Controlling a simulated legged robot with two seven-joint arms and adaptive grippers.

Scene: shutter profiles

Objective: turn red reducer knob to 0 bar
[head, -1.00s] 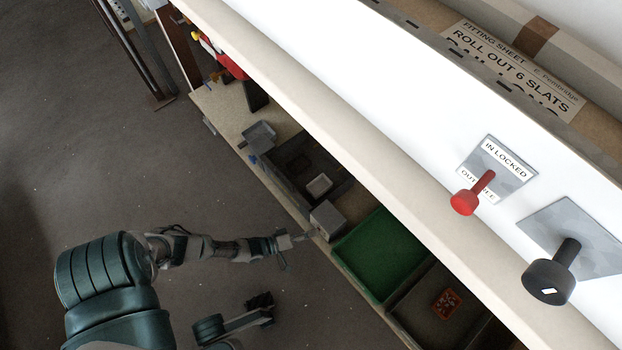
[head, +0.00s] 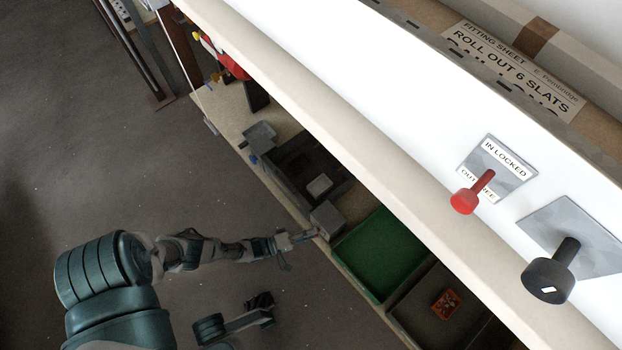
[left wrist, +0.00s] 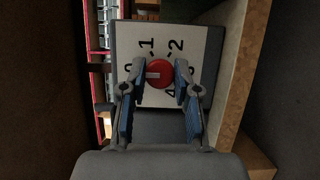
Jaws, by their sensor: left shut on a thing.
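The red reducer knob (left wrist: 159,73) shows in the left wrist view, in front of a white dial plate (left wrist: 200,40) numbered 0 to 4. A pale mark on the knob points left, towards the 0 side. My left gripper (left wrist: 160,76) has its two blue-padded fingers on either side of the knob, shut on it. In the head view my left gripper (head: 303,238) reaches to a small grey box (head: 327,217) at the bench's front edge. The knob itself cannot be made out there.
A green tray (head: 380,254) and a grey tray with an orange piece (head: 445,304) lie right of the grey box. A dark open-topped container (head: 280,165) is behind it. A pale ledge (head: 400,180) overhangs the bench. A red-headed plunger (head: 464,202) and black knob (head: 548,281) stick out above.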

